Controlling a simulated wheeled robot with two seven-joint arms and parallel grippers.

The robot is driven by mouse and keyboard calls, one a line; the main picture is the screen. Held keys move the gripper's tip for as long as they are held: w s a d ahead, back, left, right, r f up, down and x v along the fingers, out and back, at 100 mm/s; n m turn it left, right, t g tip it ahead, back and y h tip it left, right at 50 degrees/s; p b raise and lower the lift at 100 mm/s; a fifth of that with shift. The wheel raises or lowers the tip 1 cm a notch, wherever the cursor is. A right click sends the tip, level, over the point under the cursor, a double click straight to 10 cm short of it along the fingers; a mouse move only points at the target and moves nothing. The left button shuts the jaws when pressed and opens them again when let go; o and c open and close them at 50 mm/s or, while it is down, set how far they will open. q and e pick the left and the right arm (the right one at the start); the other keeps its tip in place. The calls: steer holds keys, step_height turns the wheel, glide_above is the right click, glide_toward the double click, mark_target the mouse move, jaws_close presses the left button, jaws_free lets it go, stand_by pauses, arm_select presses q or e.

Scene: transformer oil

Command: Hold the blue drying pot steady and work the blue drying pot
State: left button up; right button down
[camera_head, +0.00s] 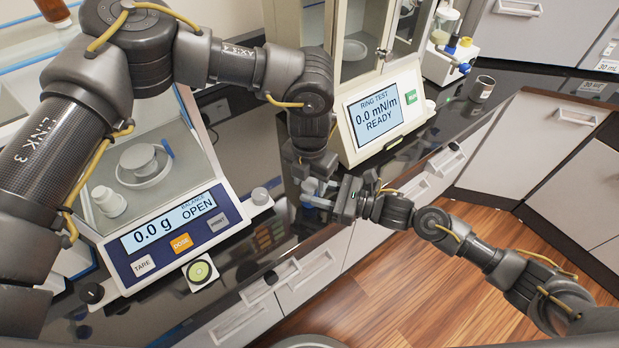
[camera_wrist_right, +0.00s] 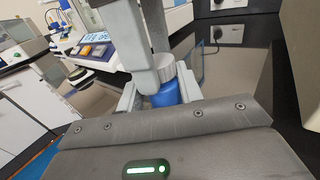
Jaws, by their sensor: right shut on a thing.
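The blue drying pot (camera_wrist_right: 165,95) shows in the right wrist view, upright, with a ribbed whitish cap (camera_wrist_right: 164,68) on top. My right gripper (camera_wrist_right: 160,90) is shut on the pot's body, a finger on each side. My left gripper (camera_head: 316,180) reaches down from above in the head view, and one of its grey fingers stands against the cap in the right wrist view. Whether it is closed on the cap is hidden. In the head view the two grippers (camera_head: 322,197) meet at the counter's front and largely cover the pot.
A balance (camera_head: 170,235) reading 0.0 g OPEN stands left on the dark counter (camera_head: 245,150). A ring-test instrument (camera_head: 375,110) reading READY stands just behind the grippers. A small metal cup (camera_head: 482,89) is at the back right. Drawers lie below the counter's front edge.

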arm_select(q)
steer(key=c, duration=0.9)
steer(key=shift+o, duration=0.2)
steer(key=n, duration=0.3)
steer(key=o, duration=1.1)
